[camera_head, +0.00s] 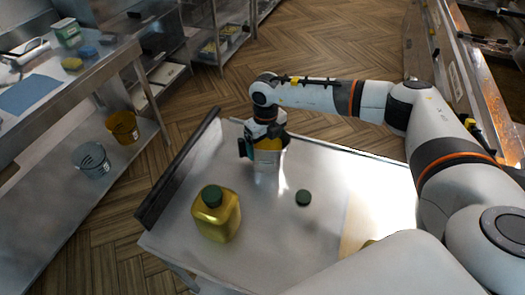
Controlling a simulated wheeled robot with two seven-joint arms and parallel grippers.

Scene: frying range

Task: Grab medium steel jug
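A shiny steel jug (267,172) stands upright on the metal table, left of its middle; its body reflects the yellow around it. My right gripper (266,150) points down over it, with dark fingers on either side of its upper part. The gripper hides the jug's top, and I cannot tell whether the fingers press on it. My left gripper is not in view.
A gold canister with a green cap (216,214) stands in front of the jug. The metal table (270,255) has a raised dark left edge (178,170). Two buckets, yellow (122,127) and grey (91,160), sit on a left shelf.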

